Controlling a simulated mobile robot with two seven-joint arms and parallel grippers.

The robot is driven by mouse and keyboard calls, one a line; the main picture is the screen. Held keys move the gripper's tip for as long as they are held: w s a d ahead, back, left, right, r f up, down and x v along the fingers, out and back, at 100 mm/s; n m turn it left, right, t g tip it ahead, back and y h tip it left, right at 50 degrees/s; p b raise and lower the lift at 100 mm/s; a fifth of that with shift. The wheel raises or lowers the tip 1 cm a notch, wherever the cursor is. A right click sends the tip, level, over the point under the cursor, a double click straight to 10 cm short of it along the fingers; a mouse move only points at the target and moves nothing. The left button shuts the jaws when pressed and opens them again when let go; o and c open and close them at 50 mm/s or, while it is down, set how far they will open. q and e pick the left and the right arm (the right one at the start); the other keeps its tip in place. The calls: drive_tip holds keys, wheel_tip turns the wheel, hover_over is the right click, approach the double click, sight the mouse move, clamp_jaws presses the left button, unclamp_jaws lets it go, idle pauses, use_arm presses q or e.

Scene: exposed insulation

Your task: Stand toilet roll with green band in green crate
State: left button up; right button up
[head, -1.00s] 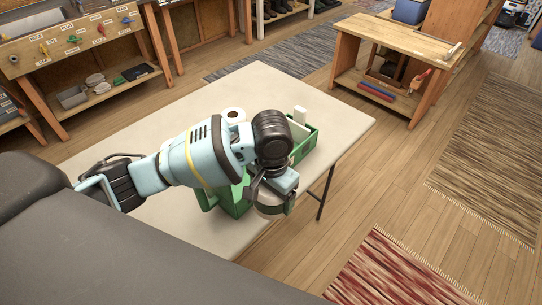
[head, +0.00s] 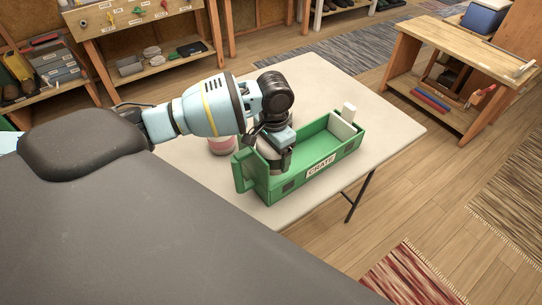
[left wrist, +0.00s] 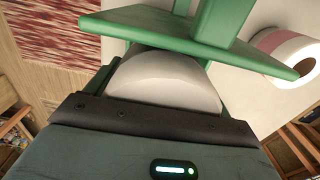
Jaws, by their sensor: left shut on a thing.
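The green crate (head: 320,168) stands on the table with its label facing front. My left gripper (head: 279,158) is at the crate's left end, pointing down, and is shut on a white roll. In the left wrist view the held roll (left wrist: 165,85) shows as a plain white curved side close to the green crate parts (left wrist: 190,35). Its band is hidden, and I cannot tell whether it touches the crate floor. A second roll with a pink band (head: 221,145) stands on the table left of the crate; it also shows in the left wrist view (left wrist: 287,50). My right gripper is out of view.
A white block-like thing (head: 342,124) stands in the crate's far right end; the crate's middle looks empty. The pale table (head: 385,130) is bare to the right of the crate.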

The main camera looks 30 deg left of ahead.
use_arm(q)
drive_tip(key=shift+w+a, duration=0.25)
drive_tip(key=shift+a, duration=0.3)
drive_tip(key=f, duration=0.3)
drive_tip(key=shift+a+f, duration=0.2)
drive_tip(key=shift+f, duration=0.7)
drive_tip(key=o, duration=0.9)
drive_tip(key=shift+o, duration=0.2)
drive_tip(key=shift+r, duration=0.1)
